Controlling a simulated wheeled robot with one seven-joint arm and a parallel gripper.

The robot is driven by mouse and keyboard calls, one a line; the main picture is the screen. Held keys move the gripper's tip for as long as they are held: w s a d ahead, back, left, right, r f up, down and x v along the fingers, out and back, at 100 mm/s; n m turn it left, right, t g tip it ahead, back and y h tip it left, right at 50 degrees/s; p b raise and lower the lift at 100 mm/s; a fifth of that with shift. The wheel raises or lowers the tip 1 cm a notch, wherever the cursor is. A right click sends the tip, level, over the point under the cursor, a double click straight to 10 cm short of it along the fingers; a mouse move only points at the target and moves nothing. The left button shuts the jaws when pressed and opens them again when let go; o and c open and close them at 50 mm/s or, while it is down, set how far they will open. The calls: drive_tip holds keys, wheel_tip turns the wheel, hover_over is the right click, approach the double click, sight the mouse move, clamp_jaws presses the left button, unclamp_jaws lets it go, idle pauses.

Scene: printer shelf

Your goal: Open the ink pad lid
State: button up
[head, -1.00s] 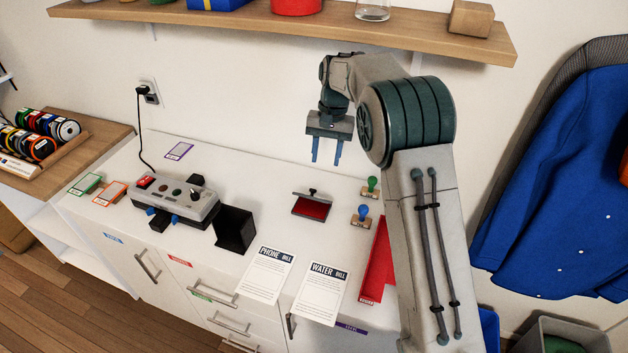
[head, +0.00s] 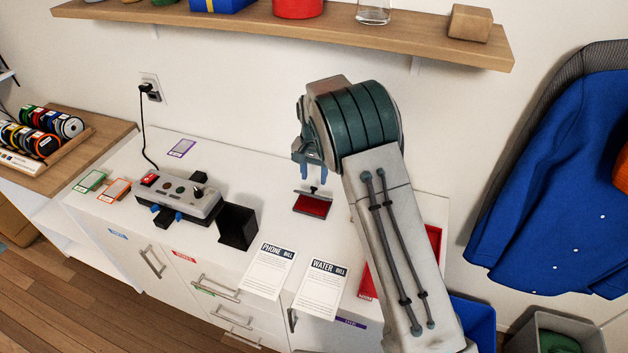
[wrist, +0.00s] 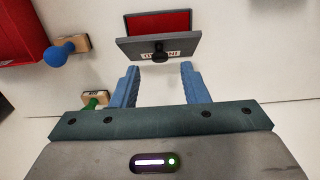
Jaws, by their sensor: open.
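The ink pad has a red pad surface (head: 313,207) that shows uncovered on the white cabinet top. Its dark grey lid stands tilted up along the back edge, with a black knob (head: 313,189). In the wrist view the red surface (wrist: 158,22) lies beyond the lid (wrist: 135,47), whose knob (wrist: 160,55) faces me. My gripper (head: 309,178) is open and empty, just behind and above the lid. In the wrist view the knob lies ahead of the gap between my fingertips (wrist: 158,72), apart from them.
A blue-handled stamp (wrist: 58,54) and a green-handled stamp (wrist: 95,98) stand to one side; my arm hides them in the head view. A red tray (head: 433,240) is at the right. Two bills (head: 268,270) lie in front. A wooden shelf (head: 280,27) hangs above.

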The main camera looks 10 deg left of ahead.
drive_tip(key=shift+f, duration=1.8)
clamp_jaws()
